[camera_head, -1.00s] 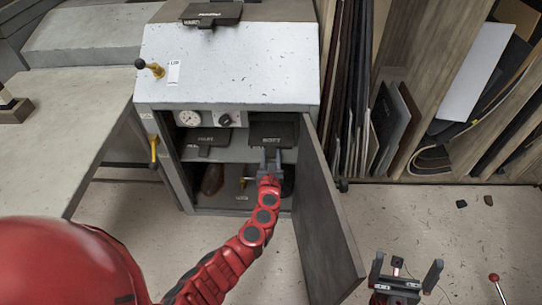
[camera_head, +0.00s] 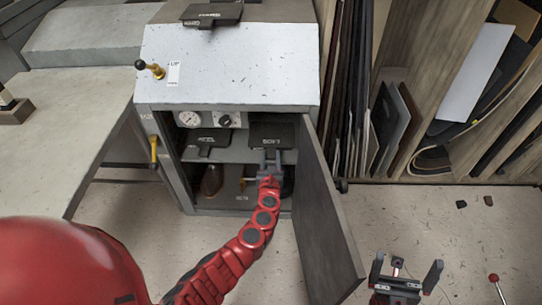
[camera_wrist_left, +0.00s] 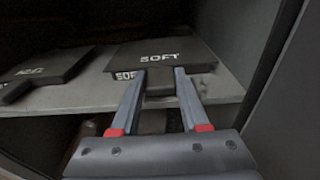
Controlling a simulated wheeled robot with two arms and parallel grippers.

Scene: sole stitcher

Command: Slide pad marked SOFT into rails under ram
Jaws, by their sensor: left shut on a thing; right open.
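The dark pad marked SOFT (camera_head: 272,133) lies on the shelf inside the open cabinet, at the right. In the left wrist view the same pad (camera_wrist_left: 150,48) shows its white lettering, with its handle tab toward me. My left gripper (camera_head: 270,156) reaches into the cabinet and is shut on that tab; its fingers (camera_wrist_left: 160,82) lie on either side of it. The pad appears still on the shelf. My right gripper (camera_head: 407,266) is open and empty, low at the right, over the floor. I cannot pick out the rails or the ram.
Another dark pad (camera_head: 206,141) lies left on the shelf (camera_head: 228,155). A third dark pad (camera_head: 212,13) sits on top of the machine. The cabinet door (camera_head: 325,220) stands open at the right, close to my left arm. A brown shoe-like object (camera_head: 212,180) is below the shelf.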

